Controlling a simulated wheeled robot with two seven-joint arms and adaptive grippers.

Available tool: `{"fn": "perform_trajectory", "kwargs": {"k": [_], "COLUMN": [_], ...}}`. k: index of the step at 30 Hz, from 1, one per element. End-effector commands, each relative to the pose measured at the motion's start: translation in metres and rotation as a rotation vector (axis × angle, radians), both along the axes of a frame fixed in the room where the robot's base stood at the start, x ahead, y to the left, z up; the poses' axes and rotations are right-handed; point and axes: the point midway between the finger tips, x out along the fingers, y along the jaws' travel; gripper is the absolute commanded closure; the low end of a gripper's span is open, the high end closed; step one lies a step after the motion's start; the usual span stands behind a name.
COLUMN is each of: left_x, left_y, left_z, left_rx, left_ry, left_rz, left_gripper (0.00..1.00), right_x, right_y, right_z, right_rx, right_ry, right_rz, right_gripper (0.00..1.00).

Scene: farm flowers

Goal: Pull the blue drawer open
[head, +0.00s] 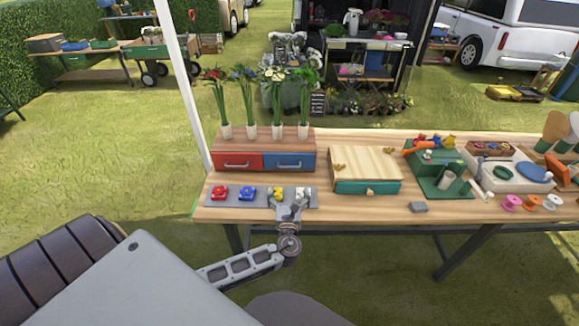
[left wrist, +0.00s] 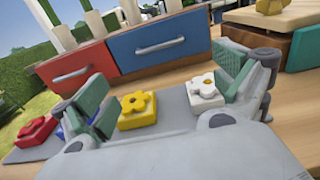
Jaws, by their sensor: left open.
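The blue drawer (head: 289,161) is the right one of two in a small wooden cabinet (head: 262,135) on the table. It looks shut and has a pale bar handle. In the left wrist view the blue drawer (left wrist: 155,42) and its handle are beyond my fingers. My left gripper (head: 288,205) is open and empty over the grey tray in front of the cabinet. It is apart from the handle. In the left wrist view its two fingers (left wrist: 165,105) are spread wide. My right gripper is not in view.
A grey tray (head: 213,201) with red, blue, yellow and white flower blocks lies before the drawers. The red drawer (head: 236,161) is beside the blue one. Flowers in holders (head: 251,130) stand on the cabinet. A wooden box (head: 365,165) with a green drawer stands to the right.

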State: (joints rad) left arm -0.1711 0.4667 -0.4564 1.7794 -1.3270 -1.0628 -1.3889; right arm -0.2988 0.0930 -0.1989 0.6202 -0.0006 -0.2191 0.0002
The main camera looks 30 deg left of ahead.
Motion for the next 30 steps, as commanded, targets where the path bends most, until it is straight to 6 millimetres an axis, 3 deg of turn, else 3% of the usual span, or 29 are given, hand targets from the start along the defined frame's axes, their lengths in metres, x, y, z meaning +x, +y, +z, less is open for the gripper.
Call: {"fn": "perform_trajectory", "kwargs": {"k": [11, 18, 30], "left_x": [0.006, 0.023, 0.061], "left_y": [0.003, 0.014, 0.037], "left_z": [0.0, 0.001, 0.001], "left_rx": [0.001, 0.0, 0.001], "left_ry": [-0.001, -0.002, -0.001], "left_rz": [0.0, 0.001, 0.001], "left_gripper": [0.03, 0.03, 0.03], "right_x": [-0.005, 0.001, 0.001], "right_y": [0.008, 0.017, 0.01], "right_z": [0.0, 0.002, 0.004], "right_rx": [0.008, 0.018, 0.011], "right_ry": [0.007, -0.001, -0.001], "right_rz": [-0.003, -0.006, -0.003], "right_gripper": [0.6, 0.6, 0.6]}}
